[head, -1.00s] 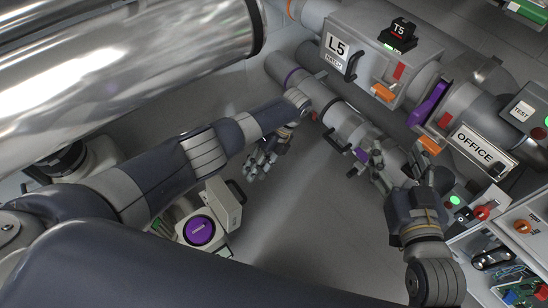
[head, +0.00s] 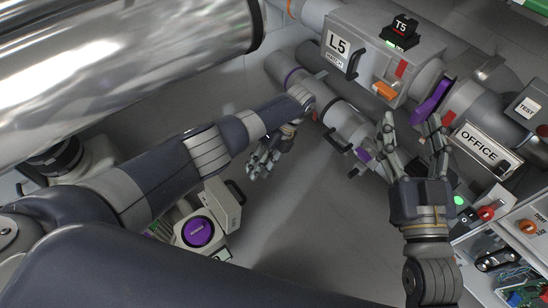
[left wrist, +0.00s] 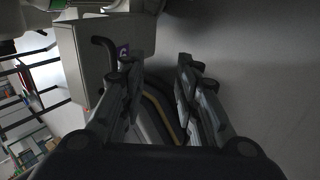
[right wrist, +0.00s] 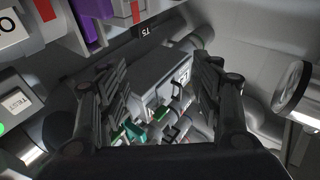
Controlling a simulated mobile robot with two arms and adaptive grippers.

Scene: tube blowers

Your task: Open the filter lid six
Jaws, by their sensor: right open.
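A grey box (head: 222,206) with a dark handle stands low beside a round purple-capped part (head: 198,231). In the right wrist view a labelled box (right wrist: 160,78) lies beyond the fingers.
A box marked L5 (head: 338,44) with a T5 block (head: 400,32) on it sits at the upper right. The OFFICE sign (head: 480,147), a purple lever (head: 430,103) and switch panels (head: 520,225) crowd the right. A large shiny pipe (head: 110,55) fills the upper left. Grey floor (head: 300,215) is clear in the middle.

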